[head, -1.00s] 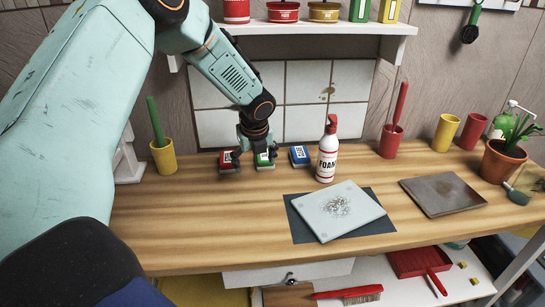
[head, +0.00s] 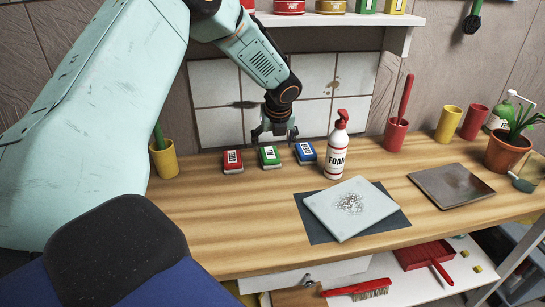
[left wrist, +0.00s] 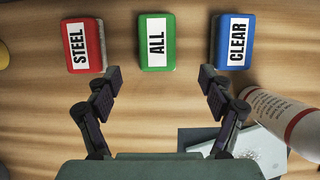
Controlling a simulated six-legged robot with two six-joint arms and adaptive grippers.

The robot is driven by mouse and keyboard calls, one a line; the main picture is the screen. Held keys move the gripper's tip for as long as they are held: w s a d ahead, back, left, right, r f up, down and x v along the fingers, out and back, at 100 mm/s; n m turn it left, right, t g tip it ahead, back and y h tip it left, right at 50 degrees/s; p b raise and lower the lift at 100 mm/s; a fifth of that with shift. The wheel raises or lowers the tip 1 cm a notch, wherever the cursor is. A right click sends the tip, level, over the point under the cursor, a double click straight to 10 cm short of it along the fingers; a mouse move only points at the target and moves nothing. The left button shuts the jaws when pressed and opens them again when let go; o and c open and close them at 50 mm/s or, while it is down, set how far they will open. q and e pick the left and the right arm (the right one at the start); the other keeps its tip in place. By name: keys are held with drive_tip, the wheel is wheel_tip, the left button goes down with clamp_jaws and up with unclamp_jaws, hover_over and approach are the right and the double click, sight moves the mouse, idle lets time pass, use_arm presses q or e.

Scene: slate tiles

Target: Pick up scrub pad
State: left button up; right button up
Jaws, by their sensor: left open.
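Three scrub pads lie in a row on the wooden worktop: a red pad labelled STEEL (head: 232,162), a green pad labelled ALL (head: 269,157) and a blue pad labelled CLEAR (head: 305,153). In the left wrist view the red pad (left wrist: 82,45) is left, the green pad (left wrist: 157,42) is in the middle and the blue pad (left wrist: 234,40) is right. My left gripper (head: 275,137) is open and empty, above and around the green pad's area. In the left wrist view its fingertips (left wrist: 160,76) are spread wider than the green pad, apart from it. My right gripper is not in view.
A white FOAM spray bottle (head: 338,150) stands right of the blue pad. A pale glass panel (head: 330,212) lies on a dark mat (head: 398,221), with a brown metal plate (head: 450,185) farther right. A yellow cup (head: 163,160) stands left. A shelf (head: 330,20) hangs above.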

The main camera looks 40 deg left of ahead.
sight(270, 153)
use_arm(q)
drive_tip(key=x, duration=0.3)
drive_tip(key=a+b+x, duration=0.1)
drive_tip(key=x, duration=0.2)
drive_tip(key=shift+a+r, duration=0.2)
drive_tip(key=shift+w+f, duration=0.15)
drive_tip(key=shift+f, duration=0.1)
drive_tip(key=shift+w+d+b, duration=0.15)
drive_tip(key=shift+d+b, duration=0.05)
drive_tip(key=shift+b, duration=0.1)
drive_tip(key=shift+a+f, duration=0.15)
drive_tip(key=shift+a, duration=0.1)
drive_tip(key=c, duration=0.3)
drive_tip(key=shift+d, duration=0.15)
drive_tip(key=c, duration=0.8)
drive_tip(key=shift+c, duration=0.6)
